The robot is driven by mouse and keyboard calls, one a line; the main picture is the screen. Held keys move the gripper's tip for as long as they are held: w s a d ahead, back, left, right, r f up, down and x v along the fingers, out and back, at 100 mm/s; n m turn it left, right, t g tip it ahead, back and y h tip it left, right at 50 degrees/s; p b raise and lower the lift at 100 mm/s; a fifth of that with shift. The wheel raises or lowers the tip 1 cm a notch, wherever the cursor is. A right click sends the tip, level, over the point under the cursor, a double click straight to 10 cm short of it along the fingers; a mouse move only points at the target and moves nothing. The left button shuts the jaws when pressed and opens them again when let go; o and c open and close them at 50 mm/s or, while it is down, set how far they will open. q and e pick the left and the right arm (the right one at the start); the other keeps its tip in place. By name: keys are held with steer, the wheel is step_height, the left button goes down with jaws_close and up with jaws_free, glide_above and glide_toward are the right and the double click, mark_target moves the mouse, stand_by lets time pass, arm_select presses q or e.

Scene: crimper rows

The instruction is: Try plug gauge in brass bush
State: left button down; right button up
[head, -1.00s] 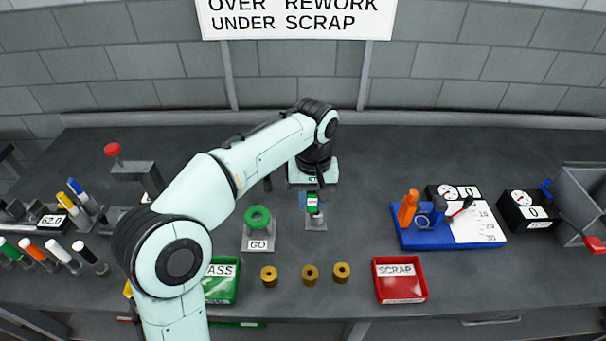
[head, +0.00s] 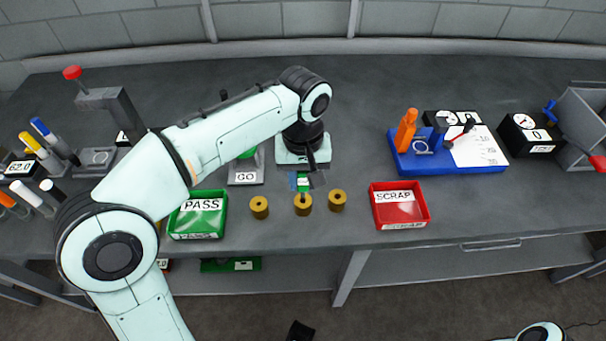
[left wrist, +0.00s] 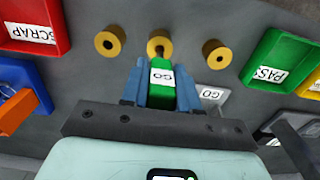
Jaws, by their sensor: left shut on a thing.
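My left gripper (head: 303,186) is shut on the green plug gauge (left wrist: 163,85), whose white label reads GO. Its blue fingers grip the gauge from both sides in the left wrist view. The gauge's tip points at the middle brass bush (head: 303,205), which also shows in the left wrist view (left wrist: 155,41); I cannot tell whether the tip is above the hole or inside it. Another brass bush (head: 259,207) stands to the left and one (head: 337,201) to the right, both apart from the gripper. My right gripper is not visible.
The green PASS tray (head: 205,229) is left of the bushes and the red SCRAP tray (head: 402,218) right. A grey GO stand (head: 246,176) is behind, partly hidden by my arm. A blue board (head: 482,168) with an orange-handled tool lies further right.

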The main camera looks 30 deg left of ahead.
mark_target(303, 189)
arm_select(q)
steer(key=shift+f, duration=0.5)
stand_by(0.5)
steer(key=shift+f, duration=0.15)
stand_by(0.9)
steer(key=shift+f+b, duration=0.65)
steer(key=shift+f, duration=0.65)
stand_by(0.7)
stand_by(0.9)
steer(key=shift+r+p, duration=1.4)
steer(key=shift+r, duration=0.05)
steer(key=shift+r+p, duration=2)
steer(key=shift+r, duration=0.2)
